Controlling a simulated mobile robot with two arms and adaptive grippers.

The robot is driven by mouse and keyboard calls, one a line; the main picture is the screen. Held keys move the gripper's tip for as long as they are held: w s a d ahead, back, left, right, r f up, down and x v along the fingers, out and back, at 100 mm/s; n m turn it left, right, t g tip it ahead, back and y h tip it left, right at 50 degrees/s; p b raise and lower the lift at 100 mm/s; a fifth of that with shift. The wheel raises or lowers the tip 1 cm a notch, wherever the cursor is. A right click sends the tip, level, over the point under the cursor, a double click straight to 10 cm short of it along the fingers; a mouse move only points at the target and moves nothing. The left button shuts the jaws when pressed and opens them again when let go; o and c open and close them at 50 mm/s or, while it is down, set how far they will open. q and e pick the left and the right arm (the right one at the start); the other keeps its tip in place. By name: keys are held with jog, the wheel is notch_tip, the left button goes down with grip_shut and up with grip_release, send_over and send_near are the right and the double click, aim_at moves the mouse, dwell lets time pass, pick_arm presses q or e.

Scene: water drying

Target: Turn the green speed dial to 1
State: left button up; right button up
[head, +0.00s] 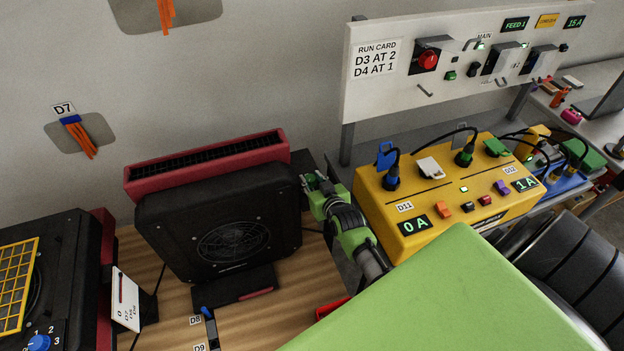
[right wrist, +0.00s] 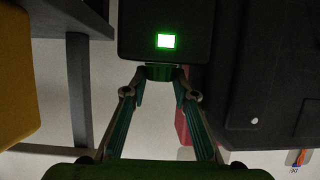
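The green speed dial (right wrist: 160,73) shows in the right wrist view as a dark green, ribbed knob just below a lit green square on a black casing. My right gripper (right wrist: 160,80) has one finger on each side of the dial, and the fingertips look pressed against it. In the head view my right gripper (head: 313,184) is at the right side of the black fan unit (head: 230,230) with the red top. The dial is hidden there, and its pointer and numbers cannot be read. My left gripper is not in view.
A yellow power box (head: 380,215) reading 0A and 1A stands close to the right of my right gripper. A white panel (head: 377,97) with a run card is behind it. A second black unit with a blue dial (head: 39,342) is at left.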

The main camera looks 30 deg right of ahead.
jog(key=shift+s+a+r, duration=0.1)
jog(key=shift+s+r, duration=0.05)
jog(key=shift+s, duration=0.35)
jog(key=v, duration=1.1)
jog(key=shift+r, duration=0.2)
